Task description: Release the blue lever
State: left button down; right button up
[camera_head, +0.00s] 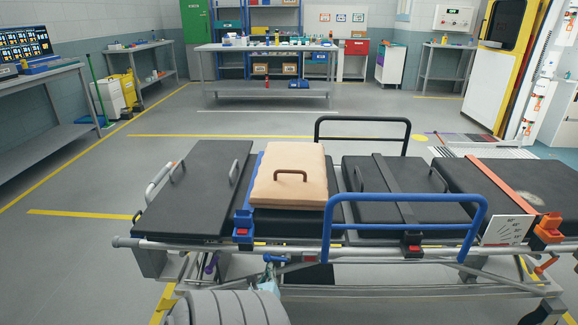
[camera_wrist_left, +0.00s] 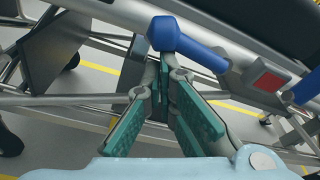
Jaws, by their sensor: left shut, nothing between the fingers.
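The blue lever (camera_head: 276,258) sits on the near side of the stretcher frame, below the black mattress. In the left wrist view the blue lever (camera_wrist_left: 188,42) has a rounded end and slants down to the right along the grey rail. My left gripper (camera_head: 268,272) is just below it, partly hidden by my grey arm. In the left wrist view my left gripper's (camera_wrist_left: 166,72) green-padded fingers come together at their tips, empty, right under the lever's rounded end. I cannot tell whether they touch it. My right gripper is in neither view.
The stretcher (camera_head: 190,190) carries a beige cushion (camera_head: 290,172) with a handle. A blue side rail (camera_head: 402,198) stands right of the lever. A red button (camera_wrist_left: 270,82) is on the frame close by. Silver tubes run below the lever. Open floor lies beyond the stretcher.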

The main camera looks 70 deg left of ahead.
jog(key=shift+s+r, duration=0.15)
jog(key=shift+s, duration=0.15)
pick_arm(q)
notch_tip(320, 180, down, 5)
jog(key=w+b, duration=0.2)
jog(key=b, duration=0.3)
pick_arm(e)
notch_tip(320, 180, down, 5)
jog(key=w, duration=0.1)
pick_arm(q)
jog(key=r+p+v, duration=0.1)
jog(key=p+v, duration=0.4)
jog(key=v, duration=0.5)
jog(key=shift+s+r, duration=0.2)
jog(key=shift+r, duration=0.05)
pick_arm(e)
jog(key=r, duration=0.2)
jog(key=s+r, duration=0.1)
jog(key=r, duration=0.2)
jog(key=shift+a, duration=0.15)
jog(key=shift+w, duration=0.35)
